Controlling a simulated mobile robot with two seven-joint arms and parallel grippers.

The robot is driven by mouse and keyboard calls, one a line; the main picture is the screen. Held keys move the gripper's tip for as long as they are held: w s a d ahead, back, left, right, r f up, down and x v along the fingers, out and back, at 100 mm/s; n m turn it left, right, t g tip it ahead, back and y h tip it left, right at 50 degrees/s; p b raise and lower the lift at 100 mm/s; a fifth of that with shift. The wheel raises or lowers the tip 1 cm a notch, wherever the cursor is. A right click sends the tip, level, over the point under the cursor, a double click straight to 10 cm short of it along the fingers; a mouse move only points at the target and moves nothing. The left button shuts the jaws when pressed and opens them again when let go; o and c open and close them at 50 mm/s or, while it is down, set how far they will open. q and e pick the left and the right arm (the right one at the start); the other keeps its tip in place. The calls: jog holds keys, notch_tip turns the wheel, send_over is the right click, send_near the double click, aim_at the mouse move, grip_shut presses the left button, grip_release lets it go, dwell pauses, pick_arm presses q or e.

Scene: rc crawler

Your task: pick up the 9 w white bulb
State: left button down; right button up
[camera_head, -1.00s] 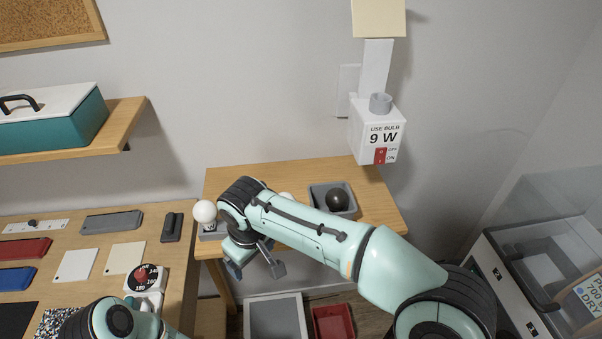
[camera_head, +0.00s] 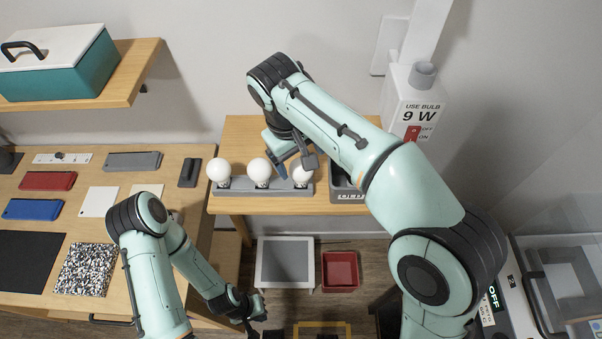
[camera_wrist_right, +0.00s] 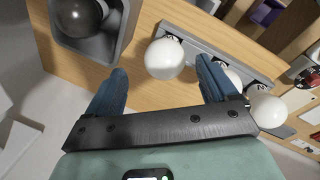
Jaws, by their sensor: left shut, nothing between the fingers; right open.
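Three white round bulbs stand in a row in a grey holder (camera_head: 240,188) on the small wooden table: a left one (camera_head: 218,170), a middle one (camera_head: 259,170) and a right one (camera_head: 303,175). I cannot read their wattage marks. My right gripper (camera_head: 296,165) is open just above the right bulb and partly covers it. In the right wrist view, a white bulb (camera_wrist_right: 164,59) lies between the directions of the two blue fingertips (camera_wrist_right: 162,80), with nothing gripped. My left gripper (camera_head: 252,308) is shut and empty, low beside the workbench.
A grey bin with a dark bulb (camera_wrist_right: 78,15) stands beside the holder, mostly hidden by my right arm in the head view. A white fixture (camera_head: 415,105) reads "USE BULB 9 W". A grey bin (camera_head: 260,265) and red bin (camera_head: 340,270) stand below the table.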

aim_at(300, 165)
jog(key=shift+w+f, duration=0.1)
jog(key=shift+f, duration=0.15)
notch_tip(300, 165, down, 4)
jog(key=shift+d+r+b, duration=0.1)
jog(key=shift+r+b, duration=0.05)
jog(key=shift+b, duration=0.3)
jog(key=shift+d+f, duration=0.1)
jog(key=shift+f, duration=0.5)
jog(key=c, duration=1.1)
